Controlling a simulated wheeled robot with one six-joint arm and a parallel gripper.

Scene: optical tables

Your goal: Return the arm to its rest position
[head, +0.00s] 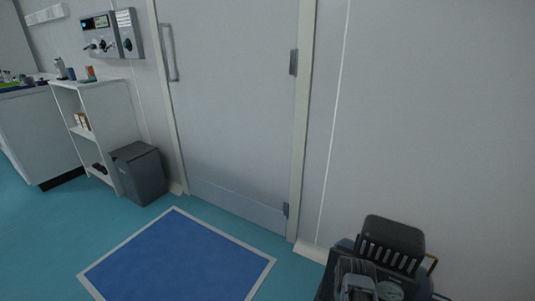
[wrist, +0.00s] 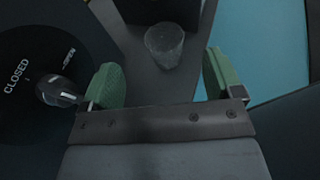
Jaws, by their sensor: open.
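My gripper (wrist: 161,68) shows in the wrist view, with its two green finger pads wide apart. Nothing is held between them. A small clear, cup-like vessel (wrist: 164,45) stands on a grey surface beyond the gap between the fingers, apart from both pads. In the head view I cannot clearly make out the gripper; dark, grey arm-like parts crowd the lower right corner.
In the wrist view, a dark round panel (wrist: 45,70) marked CLOSED and OPEN, with a knob (wrist: 58,91), lies close to the left finger. The head view shows a closed door (head: 230,100), blue floor mat (head: 180,262), grey bin (head: 138,175) and white shelf (head: 112,118).

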